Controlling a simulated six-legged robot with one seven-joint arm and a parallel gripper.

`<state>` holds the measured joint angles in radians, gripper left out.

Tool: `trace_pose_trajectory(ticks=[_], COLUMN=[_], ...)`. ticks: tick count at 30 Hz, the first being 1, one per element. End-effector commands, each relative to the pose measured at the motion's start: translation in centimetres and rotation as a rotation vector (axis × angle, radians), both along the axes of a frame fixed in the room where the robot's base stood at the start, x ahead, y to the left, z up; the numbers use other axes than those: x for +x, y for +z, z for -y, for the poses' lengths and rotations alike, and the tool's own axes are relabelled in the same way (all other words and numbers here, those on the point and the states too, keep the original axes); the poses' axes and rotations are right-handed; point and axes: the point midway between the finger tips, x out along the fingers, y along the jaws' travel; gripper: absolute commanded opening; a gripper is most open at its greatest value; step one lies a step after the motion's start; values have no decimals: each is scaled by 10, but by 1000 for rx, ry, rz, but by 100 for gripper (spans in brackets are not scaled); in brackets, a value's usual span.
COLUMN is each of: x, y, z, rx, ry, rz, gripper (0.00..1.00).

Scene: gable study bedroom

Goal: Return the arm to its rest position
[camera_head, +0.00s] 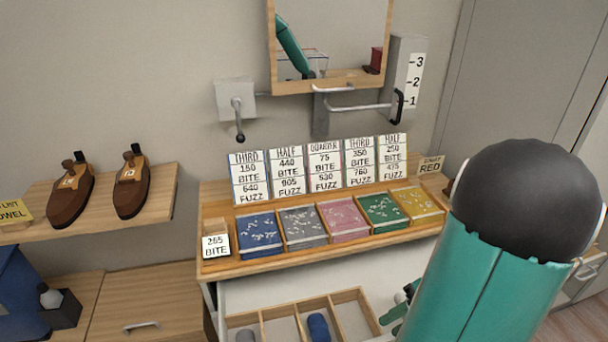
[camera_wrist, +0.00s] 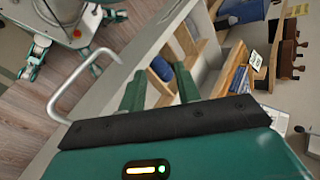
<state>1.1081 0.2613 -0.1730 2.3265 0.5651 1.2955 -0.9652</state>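My gripper (camera_wrist: 160,90) shows two green fingers standing apart in the wrist view, with nothing held between them. Beyond them is the open drawer with its wooden divided tray (camera_wrist: 165,50). In the head view my green arm with its dark round joint fills the right side. Only a small part of my gripper (camera_head: 400,302) shows there, at the right end of the wooden tray (camera_head: 348,296). A blue roll (camera_head: 318,327) lies in one compartment.
A mirror (camera_head: 330,85) and a lever (camera_head: 390,106) are on the wall. A shelf (camera_head: 100,205) with two brown planes is at left. The drawer handle (camera_wrist: 60,95) is close to my gripper.

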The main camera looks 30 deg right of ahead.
Motion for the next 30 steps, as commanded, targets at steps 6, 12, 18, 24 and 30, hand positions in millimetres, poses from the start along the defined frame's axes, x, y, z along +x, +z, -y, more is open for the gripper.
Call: trace_pose_trajectory(ticks=[6, 12, 18, 24, 30], x=[46, 74, 91, 96, 93], y=[44, 82, 123, 165, 190], z=[-47, -93, -144, -195, -225], rx=[-239, -480, -713, -894, -966], ry=[215, 345, 424, 449, 440], rz=[-80, -71, 32, 220, 360], gripper=[33, 33, 33, 33, 33])
